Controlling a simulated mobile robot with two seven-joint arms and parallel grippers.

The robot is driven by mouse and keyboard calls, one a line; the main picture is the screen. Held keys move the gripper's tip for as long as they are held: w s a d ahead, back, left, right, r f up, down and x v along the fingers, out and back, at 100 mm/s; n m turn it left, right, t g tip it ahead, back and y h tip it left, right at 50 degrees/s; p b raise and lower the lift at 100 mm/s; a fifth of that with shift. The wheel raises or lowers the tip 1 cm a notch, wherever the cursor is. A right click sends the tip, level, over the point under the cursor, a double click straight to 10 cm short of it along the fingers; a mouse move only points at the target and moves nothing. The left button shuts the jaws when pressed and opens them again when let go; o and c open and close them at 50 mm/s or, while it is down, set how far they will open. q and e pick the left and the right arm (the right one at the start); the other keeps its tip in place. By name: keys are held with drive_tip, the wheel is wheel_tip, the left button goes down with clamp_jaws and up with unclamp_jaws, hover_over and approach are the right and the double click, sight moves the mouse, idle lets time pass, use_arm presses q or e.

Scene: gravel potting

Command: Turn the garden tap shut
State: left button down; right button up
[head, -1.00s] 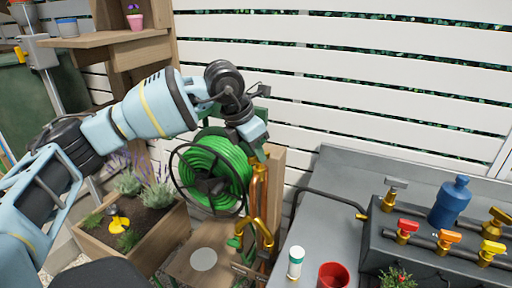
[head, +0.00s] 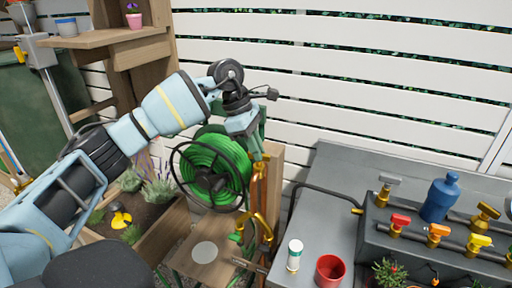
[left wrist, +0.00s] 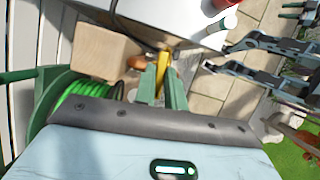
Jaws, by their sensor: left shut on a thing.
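The garden tap is brass on an upright copper pipe (head: 258,190), right of the green hose reel, in the head view. Its curved brass spout (head: 262,228) shows lower down. My left gripper (head: 259,157) is at the top of the pipe. In the left wrist view its two green fingers (left wrist: 162,88) are shut on the yellow-brass tap handle (left wrist: 163,62), which they partly hide.
The hose reel (head: 214,170) stands just left of the tap, and a wooden post (head: 273,165) is close behind. The grey bench (head: 330,190) at right bears a white tube (head: 294,255), a red pot (head: 330,271) and several coloured valves. A planter (head: 160,240) stands left.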

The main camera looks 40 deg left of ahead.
use_arm(q)
drive_tip(key=shift+m, duration=0.6)
drive_tip(key=c, duration=1.5)
unclamp_jaws()
drive_tip(key=shift+o, duration=0.2)
drive_tip(key=w+v, duration=0.1)
drive_tip(key=v, duration=0.6)
drive_tip(key=shift+s+a+r, duration=0.2)
drive_tip(key=shift+s+r, duration=0.2)
drive_tip(key=shift+r, duration=0.05)
